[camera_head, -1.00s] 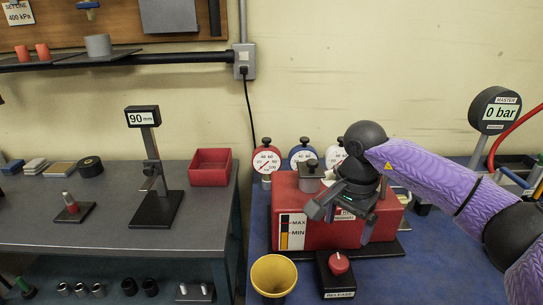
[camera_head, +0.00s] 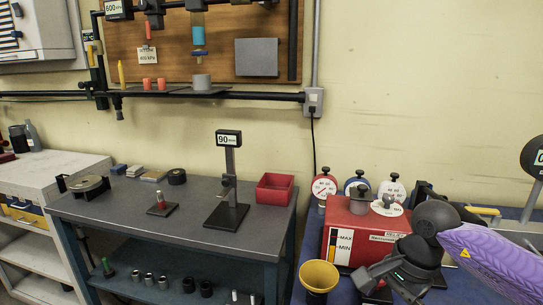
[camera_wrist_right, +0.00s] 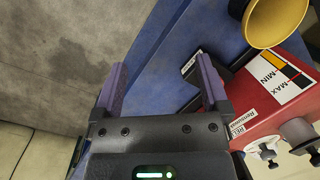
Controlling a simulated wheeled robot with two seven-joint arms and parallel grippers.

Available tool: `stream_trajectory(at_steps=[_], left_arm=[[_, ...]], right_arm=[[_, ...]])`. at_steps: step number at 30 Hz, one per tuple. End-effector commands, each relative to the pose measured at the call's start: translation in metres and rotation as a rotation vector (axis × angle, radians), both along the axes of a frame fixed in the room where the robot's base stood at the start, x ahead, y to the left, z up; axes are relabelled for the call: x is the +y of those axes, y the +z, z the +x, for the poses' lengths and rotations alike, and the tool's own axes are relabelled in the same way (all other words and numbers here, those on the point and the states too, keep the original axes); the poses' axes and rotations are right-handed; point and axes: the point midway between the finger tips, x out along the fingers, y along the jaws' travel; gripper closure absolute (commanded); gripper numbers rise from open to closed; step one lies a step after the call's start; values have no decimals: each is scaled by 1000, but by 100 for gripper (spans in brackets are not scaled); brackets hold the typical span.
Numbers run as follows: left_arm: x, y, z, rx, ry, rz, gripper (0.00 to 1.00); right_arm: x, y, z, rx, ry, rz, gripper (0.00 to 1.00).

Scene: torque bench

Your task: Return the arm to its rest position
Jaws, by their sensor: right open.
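My right arm, in a purple sleeve (camera_head: 490,258), comes in from the right in the head view. Its gripper (camera_head: 388,284) is in front of the red pump box (camera_head: 352,236), low in the picture, partly covering the small release box. In the right wrist view the two fingers of the gripper (camera_wrist_right: 158,78) stand wide apart with nothing between them. Beyond them are the blue bench top (camera_wrist_right: 160,50) and the red box with its MAX/MIN gauge (camera_wrist_right: 278,75). My left gripper is in neither view.
A yellow funnel (camera_head: 319,276) stands left of the gripper. Dial gauges (camera_head: 357,184) stand behind the red box. A grey bench (camera_head: 120,208) to the left carries a 90 mm display stand (camera_head: 229,170) and a red bin (camera_head: 275,189). The wall above the red box is clear.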

Motion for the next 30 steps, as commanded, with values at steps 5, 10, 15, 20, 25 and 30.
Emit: stream_trajectory(at_steps=[5,10,15,20,25,30], left_arm=[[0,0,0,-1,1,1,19],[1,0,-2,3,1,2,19],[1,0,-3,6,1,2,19],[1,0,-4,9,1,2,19],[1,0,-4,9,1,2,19],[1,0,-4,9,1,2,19]], right_arm=[[48,-10,-3,-12,-19,193,5],[121,-9,-15,18,-104,533,5],[208,33,-36,229,-408,1152,5],[194,87,-19,830,-1226,1941,5],[92,-7,-29,-1071,1725,-1621,5],[57,-87,-97,-783,1505,-985,5]])
